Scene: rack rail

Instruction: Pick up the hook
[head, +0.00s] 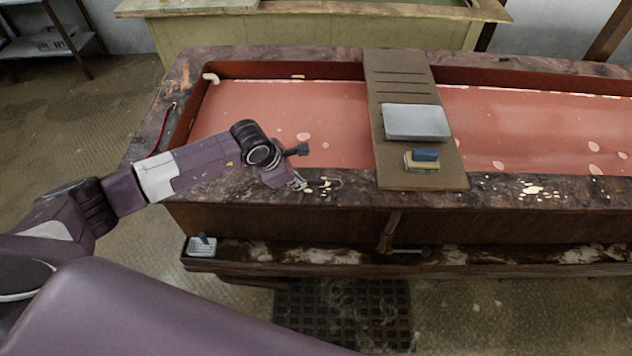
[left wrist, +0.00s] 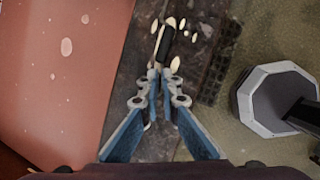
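My left gripper (head: 298,184) is over the near rim of the long basin. In the left wrist view its blue-grey fingers (left wrist: 160,80) come close together with a narrow gap between the tips. A small object with a black part (left wrist: 167,46) and a thin tan part, which looks like the hook, lies just beyond the fingertips, in line with the gap. Whether the fingers touch or grip it cannot be told. In the head view I cannot pick the hook out clearly from the pale patches beside the gripper. My right gripper is not in view.
The basin (head: 320,126) has a pinkish-red bed and dark, worn rims. A brown board (head: 391,165) spans it, carrying a grey box (head: 416,122) and a small sponge-like block (head: 421,160). A white soap-dish-like item (head: 200,247) sits on the lower ledge. A dark grate lies on the floor.

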